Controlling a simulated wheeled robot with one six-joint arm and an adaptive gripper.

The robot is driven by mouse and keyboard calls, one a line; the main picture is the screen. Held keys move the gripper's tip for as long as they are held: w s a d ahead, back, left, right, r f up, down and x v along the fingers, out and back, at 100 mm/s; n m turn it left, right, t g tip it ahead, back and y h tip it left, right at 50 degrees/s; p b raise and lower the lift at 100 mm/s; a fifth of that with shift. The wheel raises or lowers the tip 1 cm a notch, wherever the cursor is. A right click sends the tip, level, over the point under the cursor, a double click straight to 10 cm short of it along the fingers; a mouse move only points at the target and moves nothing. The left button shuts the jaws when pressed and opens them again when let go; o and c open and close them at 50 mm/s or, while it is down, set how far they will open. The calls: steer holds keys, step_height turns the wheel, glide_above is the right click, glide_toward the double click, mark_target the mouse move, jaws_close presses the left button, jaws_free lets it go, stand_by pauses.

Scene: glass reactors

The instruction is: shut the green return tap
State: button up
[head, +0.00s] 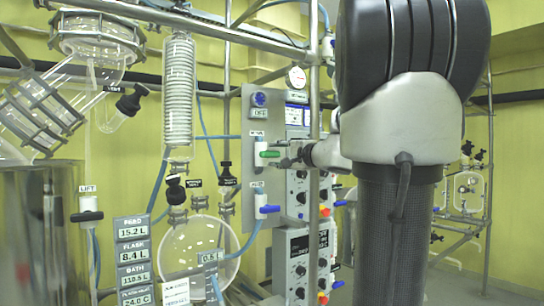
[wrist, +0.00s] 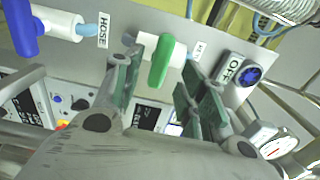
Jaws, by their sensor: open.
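The green return tap (head: 270,153) sits on the upright grey panel in the head view, its lever sticking out to the right of a white body. In the wrist view its green lever (wrist: 161,60) stands out towards me from the white body. My gripper (wrist: 165,92) is open, with one pad on the left of the lever and the other pads on the right. A gap shows on each side, and I cannot tell whether the lever's tip lies between the pads. In the head view my gripper (head: 289,160) is just right of the lever, partly hidden behind my arm.
A blue-handled tap (head: 268,209) sits lower on the panel; it also shows in the wrist view (wrist: 19,28). A blue knob (head: 259,99) labelled OFF is above the green tap. A pressure gauge (head: 296,77) and metal rails are close by. Glassware stands left.

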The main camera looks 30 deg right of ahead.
steer(key=s, duration=0.6)
steer(key=shift+s+d, duration=0.15)
steer(key=shift+s, duration=0.1)
steer(key=s+f+n+g, duration=0.2)
steer(key=s+f+g, duration=0.25)
steer(key=f, duration=0.65)
steer(key=s+a+f+n+g, duration=0.4)
steer(key=s+f+n+g, duration=0.15)
steer(key=s+f, duration=0.2)
steer(key=s+a+f+n+g, duration=0.35)
steer(key=s+f+n, duration=0.3)
steer(key=s, duration=0.25)
steer(key=a+n, duration=0.2)
steer(key=a, duration=0.1)
steer(key=a+n, duration=0.1)
steer(key=shift+w+a+f+n+h, duration=0.15)
steer(key=shift+w+f+n+h, duration=0.05)
steer(key=shift+w+n+h, duration=0.1)
